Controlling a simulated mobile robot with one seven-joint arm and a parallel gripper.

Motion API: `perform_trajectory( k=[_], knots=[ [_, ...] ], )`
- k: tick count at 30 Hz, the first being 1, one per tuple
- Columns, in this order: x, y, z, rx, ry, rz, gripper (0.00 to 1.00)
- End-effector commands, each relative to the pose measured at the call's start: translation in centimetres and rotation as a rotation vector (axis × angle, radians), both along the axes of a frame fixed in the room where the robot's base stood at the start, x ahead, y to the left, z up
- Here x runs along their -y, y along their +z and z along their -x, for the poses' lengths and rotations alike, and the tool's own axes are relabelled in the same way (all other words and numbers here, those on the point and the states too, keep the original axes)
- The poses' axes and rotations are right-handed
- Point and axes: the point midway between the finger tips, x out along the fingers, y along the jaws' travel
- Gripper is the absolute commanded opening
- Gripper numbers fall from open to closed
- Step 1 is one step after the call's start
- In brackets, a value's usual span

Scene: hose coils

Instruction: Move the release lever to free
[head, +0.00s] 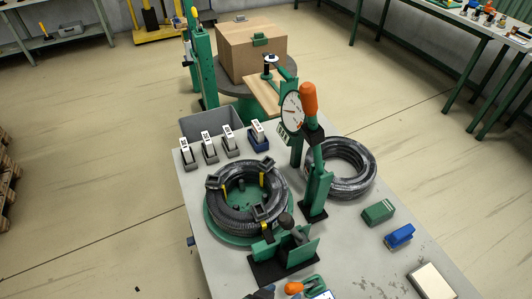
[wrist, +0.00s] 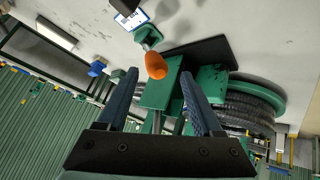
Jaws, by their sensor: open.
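A small lever with an orange knob (head: 292,288) sits at the near edge of the table, beside a green bracket (head: 314,283) and a white label. I take it as the release lever; its setting cannot be read. In the wrist view the orange knob (wrist: 155,65) shows ahead of my gripper (wrist: 160,74), between the two dark blue fingertips in the picture. The fingers are open and empty; contact with the knob cannot be seen. The green bracket (wrist: 147,36) and the label (wrist: 130,18) lie beyond the knob.
A green block on a black base (head: 283,268) stands close behind the lever. A black hose coil (head: 225,212) lies on a green turntable. A tall orange-handled lever (head: 309,98) rises near a second coil (head: 362,172). A blue stapler-like item (head: 399,236) lies right.

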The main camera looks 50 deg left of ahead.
Motion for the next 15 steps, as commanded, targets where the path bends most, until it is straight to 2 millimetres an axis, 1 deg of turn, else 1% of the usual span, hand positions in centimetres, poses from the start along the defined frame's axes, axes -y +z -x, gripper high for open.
perform_trajectory(
  k=[1, 3, 9, 15],
  knots=[
    [0.1, 0.7, 0.8, -0.001, 0.001, -0.001, 0.67],
    [0.1, 1.6, 1.7, -0.002, 0.002, -0.001, 0.67],
    [0.2, 4.3, 4.1, -0.004, 0.002, -0.002, 0.67],
    [0.3, 6.0, 5.6, -0.004, 0.003, -0.001, 0.67]
  ],
)
